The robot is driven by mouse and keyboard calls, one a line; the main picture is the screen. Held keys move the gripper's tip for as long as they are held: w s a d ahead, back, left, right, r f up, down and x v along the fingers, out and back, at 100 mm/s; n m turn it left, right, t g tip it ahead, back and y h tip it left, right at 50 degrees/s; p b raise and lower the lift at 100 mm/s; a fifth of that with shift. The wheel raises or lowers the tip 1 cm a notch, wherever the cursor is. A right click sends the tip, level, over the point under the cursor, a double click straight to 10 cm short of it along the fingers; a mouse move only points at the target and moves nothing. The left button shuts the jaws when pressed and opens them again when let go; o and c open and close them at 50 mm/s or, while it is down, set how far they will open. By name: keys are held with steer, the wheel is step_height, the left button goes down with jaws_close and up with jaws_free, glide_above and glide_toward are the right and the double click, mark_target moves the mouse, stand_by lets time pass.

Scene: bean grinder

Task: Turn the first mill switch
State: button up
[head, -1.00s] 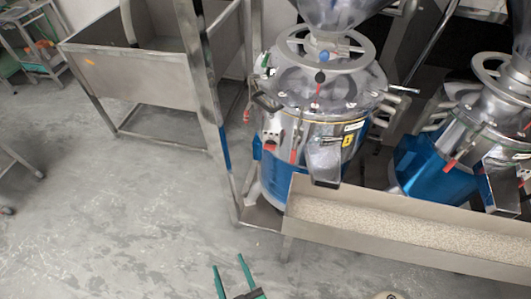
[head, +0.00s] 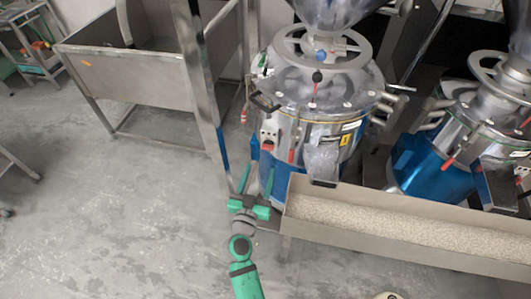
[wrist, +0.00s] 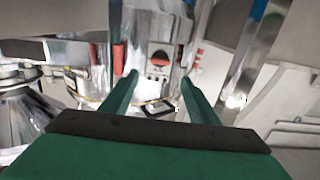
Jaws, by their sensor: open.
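The first mill (head: 335,95) is a shiny metal drum with a blue base, at the centre of the head view. Its switch (head: 268,138) is a small metal box with a red part on the drum's left front. In the wrist view the switch (wrist: 160,60) has a red-topped face with dark knobs, seen between and beyond my fingertips. My gripper (head: 257,175), with green fingers, is below the switch in the head view, in front of the mill. In the wrist view my gripper (wrist: 160,80) is open and empty, apart from the switch.
A metal trough (head: 400,232) of pale grains runs along the front right, close to my gripper. A steel post (head: 205,95) stands left of the mill. A second mill (head: 445,150) is at right. A steel bin (head: 125,75) stands back left; floor at left is clear.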

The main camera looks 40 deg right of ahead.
mark_target(267, 149)
steer(key=x, duration=0.9)
steer(key=shift+w+d, duration=0.15)
steer(key=shift+d, duration=0.2)
steer(key=shift+a, duration=0.1)
steer(key=c, duration=1.1)
steer(key=shift+o, duration=0.3)
